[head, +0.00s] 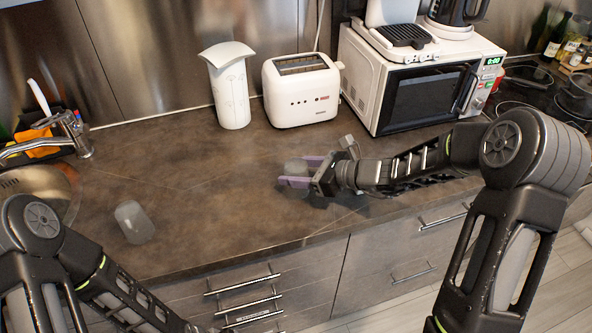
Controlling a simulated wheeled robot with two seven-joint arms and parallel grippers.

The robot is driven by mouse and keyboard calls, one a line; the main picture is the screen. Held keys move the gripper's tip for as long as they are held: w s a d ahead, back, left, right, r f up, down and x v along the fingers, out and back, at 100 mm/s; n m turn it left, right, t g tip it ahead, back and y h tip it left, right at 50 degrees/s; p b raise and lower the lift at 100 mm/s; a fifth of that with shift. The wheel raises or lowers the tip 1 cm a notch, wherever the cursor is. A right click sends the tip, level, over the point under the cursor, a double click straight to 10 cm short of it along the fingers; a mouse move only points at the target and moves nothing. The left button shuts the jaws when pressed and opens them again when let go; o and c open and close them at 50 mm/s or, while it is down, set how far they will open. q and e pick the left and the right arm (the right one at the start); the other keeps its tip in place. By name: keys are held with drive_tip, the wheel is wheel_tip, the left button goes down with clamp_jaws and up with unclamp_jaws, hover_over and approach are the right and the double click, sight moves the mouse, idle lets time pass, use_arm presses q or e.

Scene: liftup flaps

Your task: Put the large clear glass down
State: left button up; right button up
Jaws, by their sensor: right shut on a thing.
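My right gripper (296,180) reaches in from the right, low over the middle of the counter. Its purple-tipped fingers are shut on a clear glass (296,166), which I take to be the large clear glass. The fingers cover part of it, and I cannot tell whether its base touches the counter. Another clear glass (134,222) stands alone on the counter at the left. My left arm crosses the lower left corner; its gripper is out of the picture.
A brown countertop (215,200) has free room between the two glasses and along the front. Behind are a white canister (231,90), a white toaster (301,92) and a microwave (415,85) with appliances on top. A sink and tap (70,135) lie left, a cooktop right.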

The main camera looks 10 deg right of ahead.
drive_tip(key=shift+f, duration=0.15)
drive_tip(key=o, duration=1.6)
drive_tip(key=shift+r, duration=0.3)
drive_tip(key=shift+s+d, duration=0.2)
drive_tip(key=shift+d, duration=0.05)
drive_tip(key=b+v, duration=0.1)
drive_tip(key=v, duration=1)
drive_tip(key=shift+s+d, duration=0.15)
